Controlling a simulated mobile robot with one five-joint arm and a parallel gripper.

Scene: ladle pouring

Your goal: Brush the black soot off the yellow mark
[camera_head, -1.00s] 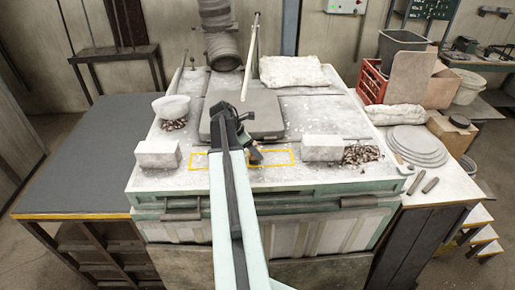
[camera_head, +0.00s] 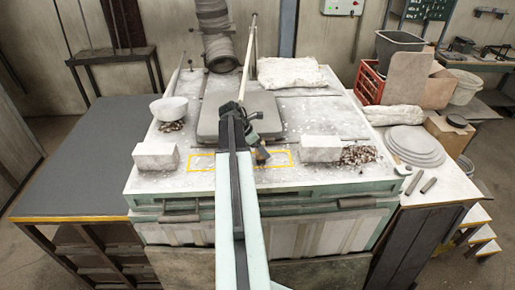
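The yellow mark (camera_head: 283,164) is a thin yellow rectangle outline on the pale, dusty top of the furnace (camera_head: 190,182), between two white blocks. My arm crosses its middle and hides part of it. My gripper (camera_head: 258,143) is over the back edge of the mark, just in front of a grey slab. A small dark piece with a brown end (camera_head: 262,155) shows at the gripper, over the mark's right half; it may be a brush, but it is too small to tell. Whether the fingers are open or shut does not show. I cannot make out clear black soot on the mark.
White blocks stand left (camera_head: 156,156) and right (camera_head: 320,149) of the mark. The grey slab (camera_head: 208,122) lies behind it. A white bowl (camera_head: 169,108) stands at back left, and a heap of brown-and-white bits (camera_head: 358,155) lies at right. The dark table (camera_head: 75,165) at left is clear.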

